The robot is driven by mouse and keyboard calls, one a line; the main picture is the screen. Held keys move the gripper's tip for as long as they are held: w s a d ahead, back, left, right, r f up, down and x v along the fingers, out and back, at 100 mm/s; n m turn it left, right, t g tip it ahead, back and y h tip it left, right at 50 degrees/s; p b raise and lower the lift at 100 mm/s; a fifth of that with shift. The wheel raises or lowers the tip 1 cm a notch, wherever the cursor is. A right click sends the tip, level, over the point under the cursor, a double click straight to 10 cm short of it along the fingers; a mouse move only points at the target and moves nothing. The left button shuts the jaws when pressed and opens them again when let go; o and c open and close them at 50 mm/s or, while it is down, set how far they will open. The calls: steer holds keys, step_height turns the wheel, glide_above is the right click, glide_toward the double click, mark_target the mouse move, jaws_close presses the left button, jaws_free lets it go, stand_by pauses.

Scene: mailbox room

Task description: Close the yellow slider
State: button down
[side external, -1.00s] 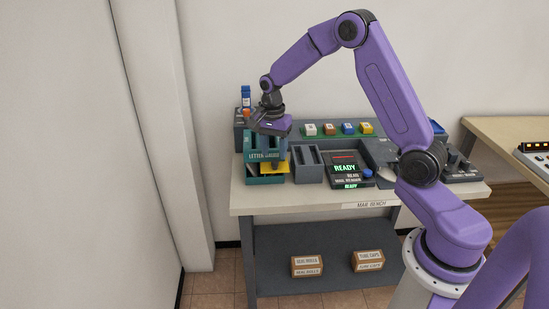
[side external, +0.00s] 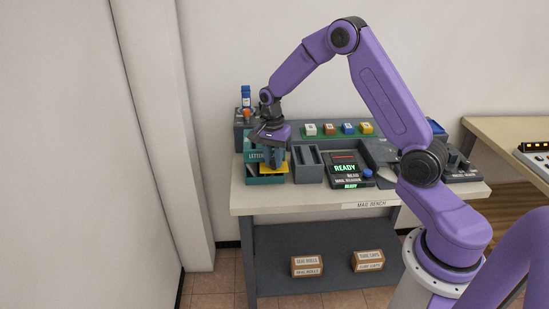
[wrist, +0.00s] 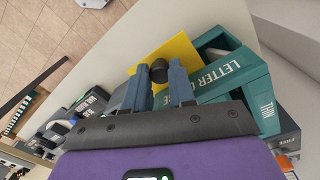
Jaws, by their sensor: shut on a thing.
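The yellow slider (wrist: 180,53) is a flat yellow plate with a dark round knob (wrist: 159,70). It sticks out of the teal letter gauge (wrist: 235,72), whose frame has an opening beside the plate. In the side external view the yellow slider (side external: 281,169) shows low at the front of the letter gauge (side external: 264,180). My gripper (wrist: 157,75) has its two blue fingers on either side of the knob and is shut on it. In the side external view my gripper (side external: 274,160) points down over the gauge and hides part of it.
A grey slotted holder (side external: 308,165) stands close to the right of the gauge. A display panel (side external: 347,168) reading READY is further right. The bench's front edge (side external: 300,205) is just ahead of the gauge.

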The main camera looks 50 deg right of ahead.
mark_target(263, 169)
steer(key=shift+w+a, duration=1.15)
steer(key=c, duration=0.9)
jaws_free()
steer(key=shift+c, duration=0.2)
step_height(263, 169, up, 18)
steer(key=shift+w+a+f, duration=0.15)
steer(key=shift+w+f, duration=0.1)
steer(key=shift+w, duration=0.05)
